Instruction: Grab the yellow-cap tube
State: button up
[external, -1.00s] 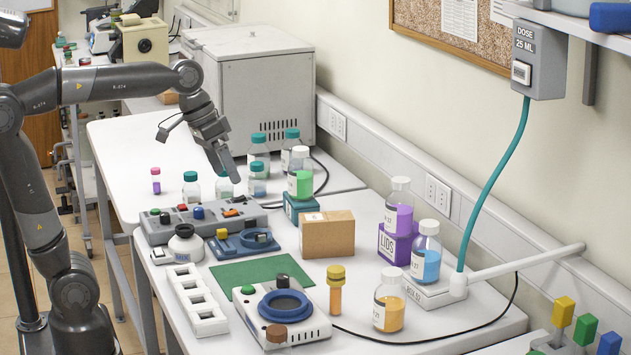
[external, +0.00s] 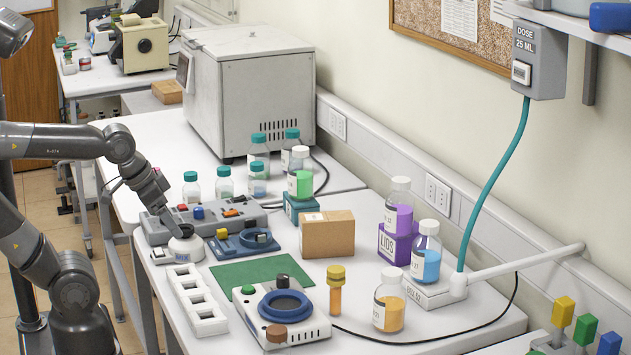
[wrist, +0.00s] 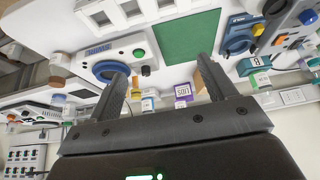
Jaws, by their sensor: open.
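The yellow-cap tube (external: 336,292) stands upright on the white table, with a yellow cap and an orange body. It is right of the white device with the blue ring (external: 285,305) and left of the orange bottle (external: 390,305). My gripper (external: 178,229) is well to its left and farther back, by the white round jar (external: 186,245). I cannot tell whether it touches the jar. In the wrist view my gripper (wrist: 162,64) has its two fingers wide apart with nothing held between them. I cannot make out the tube surely there.
A green mat (external: 262,272) and a white slotted rack (external: 195,300) lie in front of my gripper. A cardboard box (external: 327,235), a purple lids box (external: 396,247) and a blue bottle (external: 426,255) stand behind the tube. A black cable crosses the table.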

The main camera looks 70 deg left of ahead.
jog(key=shift+c, duration=1.3)
jog(key=shift+w, duration=0.1)
jog(key=w+d+r+g, duration=0.2)
jog(key=w+r, duration=0.2)
jog(key=w, duration=0.5)
jog(key=n+g, duration=0.3)
jog(key=g, duration=0.1)
send_over(337, 268)
jog(key=f, duration=0.4)
jog(key=a+f, duration=0.1)
jog(key=shift+w+f, duration=0.1)
jog(key=shift+f, duration=0.3)
jog(key=shift+w+d+f, duration=0.15)
jog(key=shift+f, duration=0.1)
notch_tip(337, 268, down, 5)
jog(key=shift+f, duration=0.15)
jog(key=shift+s+d+f, duration=0.1)
jog(key=shift+d+f, duration=0.05)
jog(key=shift+f, duration=0.75)
jog(key=shift+s+d+f, duration=0.1)
jog(key=shift+d+f, duration=0.05)
jog(key=shift+f, duration=0.7)
jog(key=shift+s+d+f, duration=0.1)
jog(key=shift+d+f, duration=0.05)
jog(key=shift+f, duration=0.75)
